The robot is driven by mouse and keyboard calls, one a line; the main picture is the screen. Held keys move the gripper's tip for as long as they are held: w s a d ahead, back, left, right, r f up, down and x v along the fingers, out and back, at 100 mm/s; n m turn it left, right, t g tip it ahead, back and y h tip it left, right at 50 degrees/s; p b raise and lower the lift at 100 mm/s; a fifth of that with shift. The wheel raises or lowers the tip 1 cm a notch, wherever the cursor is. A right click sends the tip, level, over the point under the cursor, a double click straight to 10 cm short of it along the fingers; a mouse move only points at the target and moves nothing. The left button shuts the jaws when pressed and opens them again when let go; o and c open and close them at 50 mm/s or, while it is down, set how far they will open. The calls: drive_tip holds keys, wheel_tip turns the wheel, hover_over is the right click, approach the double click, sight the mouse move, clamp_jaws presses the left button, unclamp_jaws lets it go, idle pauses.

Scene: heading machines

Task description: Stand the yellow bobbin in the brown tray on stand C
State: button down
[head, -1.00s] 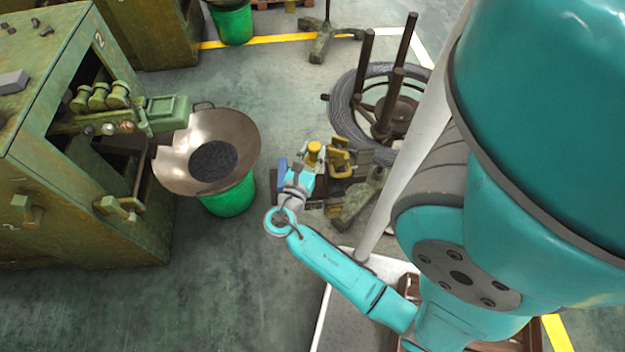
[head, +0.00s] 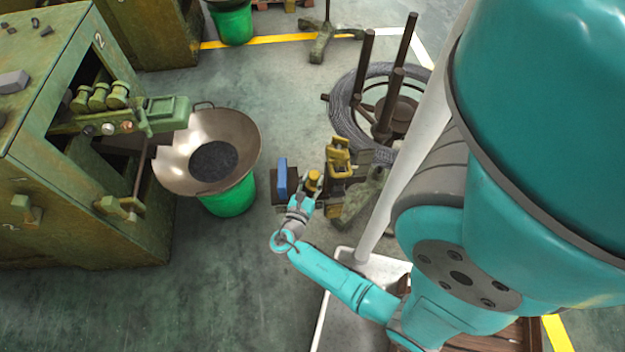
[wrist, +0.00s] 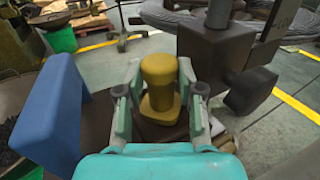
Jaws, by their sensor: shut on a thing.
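The yellow bobbin (head: 313,181) is upright in my gripper (head: 308,190), in the middle of the head view. In the wrist view the bobbin (wrist: 159,85) has a round top and a square-looking foot, and both fingers (wrist: 160,98) close on its sides. A brown surface (head: 294,174), seemingly the brown tray, lies under and beside it; it also shows in the wrist view (wrist: 99,120). I cannot tell whether the bobbin's foot touches it. No stand letter is clearly readable.
A blue block (head: 282,178) stands just left of the bobbin. Yellow-and-dark fixtures (head: 338,160) stand close on the right. A metal pan (head: 232,135) on a green bucket (head: 232,198) is further left, beside a green machine (head: 50,150). A wire coil (head: 345,115) is behind.

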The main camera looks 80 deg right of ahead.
drive_tip(key=shift+f, duration=0.2)
drive_tip(key=shift+f, duration=0.15)
drive_tip(key=c, duration=1)
unclamp_jaws()
